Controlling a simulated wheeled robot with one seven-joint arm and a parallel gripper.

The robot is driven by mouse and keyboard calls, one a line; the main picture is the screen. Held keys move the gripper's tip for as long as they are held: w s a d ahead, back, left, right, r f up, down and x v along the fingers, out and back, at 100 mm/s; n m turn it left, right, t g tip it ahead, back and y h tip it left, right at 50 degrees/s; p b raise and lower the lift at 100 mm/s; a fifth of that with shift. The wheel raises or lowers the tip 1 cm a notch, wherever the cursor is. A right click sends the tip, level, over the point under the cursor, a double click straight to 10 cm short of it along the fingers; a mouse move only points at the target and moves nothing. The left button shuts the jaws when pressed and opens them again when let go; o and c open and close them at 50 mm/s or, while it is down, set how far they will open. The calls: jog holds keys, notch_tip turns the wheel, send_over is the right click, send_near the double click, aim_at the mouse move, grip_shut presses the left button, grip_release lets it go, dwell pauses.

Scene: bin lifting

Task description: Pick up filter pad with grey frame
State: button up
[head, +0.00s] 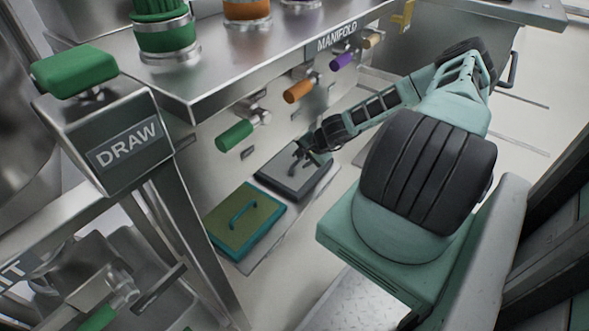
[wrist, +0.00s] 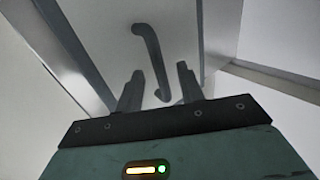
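The filter pad with the grey frame (head: 278,178) lies flat on a low shelf below the manifold, in the middle of the head view. It has a dark raised handle, and the pad (wrist: 185,50) shows pale in the wrist view. My gripper (head: 303,153) is over the pad near its handle. In the wrist view my gripper (wrist: 160,75) has its two fingers apart, with the bent dark handle (wrist: 150,60) showing between and beyond them. Whether the fingers touch the handle cannot be told.
A second pad with a teal frame and olive face (head: 232,235) lies beside the grey one, to its lower left. Coloured valve handles (head: 298,91) stick out above the pads under the manifold ledge (head: 270,55). A DRAW post (head: 115,150) stands at left.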

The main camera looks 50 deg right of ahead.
grip_shut()
jog(key=shift+r, duration=0.25)
